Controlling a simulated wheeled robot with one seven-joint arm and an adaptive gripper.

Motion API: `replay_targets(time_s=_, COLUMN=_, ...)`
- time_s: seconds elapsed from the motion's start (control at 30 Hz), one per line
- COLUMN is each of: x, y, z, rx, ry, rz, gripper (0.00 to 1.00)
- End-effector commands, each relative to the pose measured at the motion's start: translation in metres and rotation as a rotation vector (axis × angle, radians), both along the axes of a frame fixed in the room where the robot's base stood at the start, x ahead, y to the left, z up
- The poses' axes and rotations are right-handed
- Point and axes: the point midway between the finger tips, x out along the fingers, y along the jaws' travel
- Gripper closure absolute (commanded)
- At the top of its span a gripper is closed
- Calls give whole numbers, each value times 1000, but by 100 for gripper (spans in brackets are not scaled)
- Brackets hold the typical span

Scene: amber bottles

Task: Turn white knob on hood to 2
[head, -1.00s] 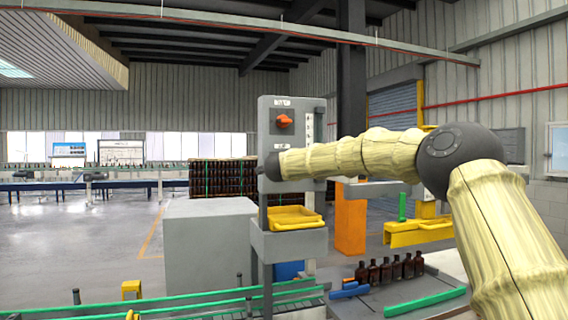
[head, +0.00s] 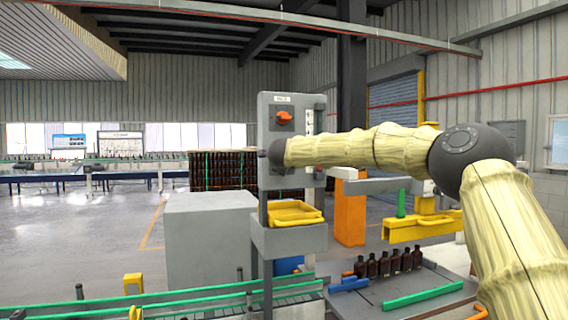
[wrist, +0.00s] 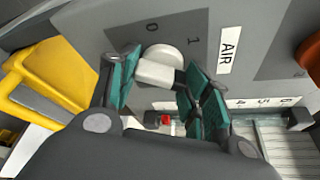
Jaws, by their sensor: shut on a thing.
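The white knob (wrist: 158,70) is on a grey panel (wrist: 190,22) in the wrist view, with the marks 0 and 1 beside it and an AIR label to the right. No mark 2 can be read. My gripper (wrist: 160,72) has its teal fingers on both sides of the knob and is shut on it. In the head view, my arm reaches to the grey control box (head: 266,110), and its dark end covers the knob and fingers. I cannot tell exactly where the knob points.
An orange-red knob (head: 284,118) is higher on the same box. A yellow tray (head: 294,212) sits on a ledge below. Several amber bottles (head: 386,264) stand at the lower right, near green and blue rails. A grey block (head: 210,240) stands left of the box.

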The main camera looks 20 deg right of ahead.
Motion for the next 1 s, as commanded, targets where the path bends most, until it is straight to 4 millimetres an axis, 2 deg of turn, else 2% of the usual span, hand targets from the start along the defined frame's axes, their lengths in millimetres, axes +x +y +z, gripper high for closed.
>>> replay_targets(time_s=0.2, x=0, y=-2, z=-3, rx=-1, ry=3, rz=-3, gripper=76)
replay_targets(time_s=0.23, x=0, y=-2, z=-3, rx=-1, ry=3, rz=-3, gripper=48)
replay_targets(time_s=0.33, x=0, y=-1, z=-2, rx=-1, ry=3, rz=-2, gripper=30)
replay_targets(time_s=0.77, x=-4, y=1, z=1, rx=-2, ry=1, rz=0, gripper=30)
replay_targets(time_s=1.0, x=-32, y=9, z=6, rx=-1, ry=1, rz=1, gripper=30)
